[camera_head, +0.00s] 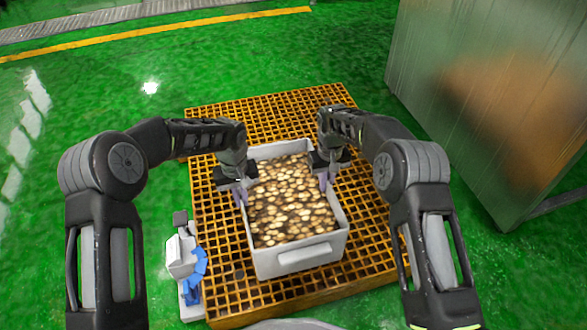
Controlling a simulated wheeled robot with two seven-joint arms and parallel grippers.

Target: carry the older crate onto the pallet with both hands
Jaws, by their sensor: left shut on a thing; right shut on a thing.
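A light grey crate (297,261) full of small brown and tan round pieces (289,200) is at the centre of the head view. It is over the orange grid pallet (222,260); I cannot tell whether it rests on it or hangs just above. My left gripper (241,192) is shut on the crate's left wall. My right gripper (324,178) is shut on the crate's right wall. The fingertips are partly hidden by the wrists. The crate looks about level, with a handle on its near side.
A large cabinet with translucent sides (490,100) stands at the right, with a brown mass inside. A small white and blue device (185,262) stands by the pallet's left edge. Green floor (330,45) is clear behind the pallet, with a yellow line (160,33) further back.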

